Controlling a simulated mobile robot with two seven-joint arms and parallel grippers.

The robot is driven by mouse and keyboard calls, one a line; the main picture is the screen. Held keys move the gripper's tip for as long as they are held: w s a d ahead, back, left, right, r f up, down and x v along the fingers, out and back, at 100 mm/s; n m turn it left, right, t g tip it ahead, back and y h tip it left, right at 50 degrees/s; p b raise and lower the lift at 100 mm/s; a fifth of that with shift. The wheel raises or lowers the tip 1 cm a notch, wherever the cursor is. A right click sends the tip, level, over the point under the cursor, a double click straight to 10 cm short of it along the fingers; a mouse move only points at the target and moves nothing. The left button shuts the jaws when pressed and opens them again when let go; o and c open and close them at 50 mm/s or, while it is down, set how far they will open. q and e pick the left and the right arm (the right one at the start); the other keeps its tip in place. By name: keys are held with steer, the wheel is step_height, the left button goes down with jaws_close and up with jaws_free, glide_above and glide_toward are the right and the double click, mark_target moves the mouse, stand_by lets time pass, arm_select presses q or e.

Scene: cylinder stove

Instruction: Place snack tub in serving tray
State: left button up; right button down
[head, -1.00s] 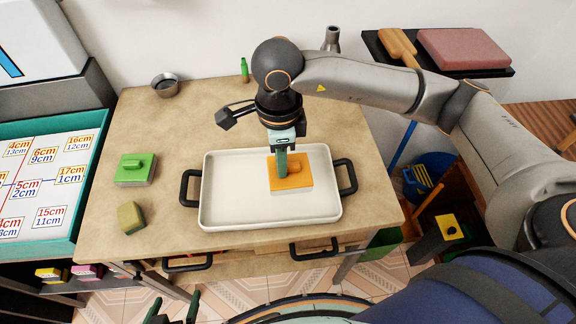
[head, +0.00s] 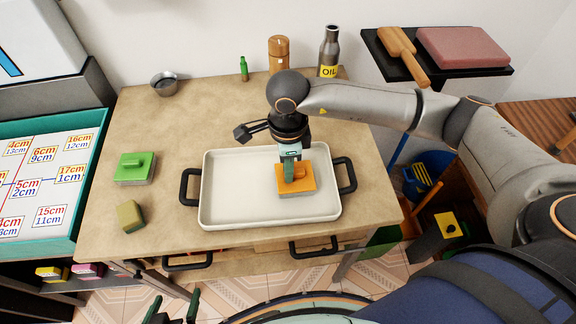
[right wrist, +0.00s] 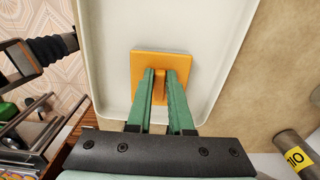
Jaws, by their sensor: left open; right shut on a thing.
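The snack tub, with an orange lid and knob (head: 308,185) and a pale body, is over the right part of the white serving tray (head: 235,207) with black handles. My right gripper (head: 292,176) is shut on the lid's knob from above. The right wrist view shows its green fingers (right wrist: 160,90) on either side of the knob, with the orange lid (right wrist: 175,62) inside the tray's outline. I cannot tell whether the tub touches the tray floor. My left gripper (head: 172,308) is open and empty at the bottom left, in front of the table.
A green-lidded tub (head: 136,167) and a sponge-like olive block (head: 130,216) lie left of the tray. A metal bowl (head: 164,84), green bottle (head: 244,69), wooden jar (head: 279,54) and oil bottle (head: 329,52) stand along the back. Bare table (head: 210,115) lies behind the tray.

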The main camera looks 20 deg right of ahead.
steer(key=c, duration=0.8)
jaws_free()
step_height(320, 180, up, 12)
steer(key=shift+r, duration=0.2)
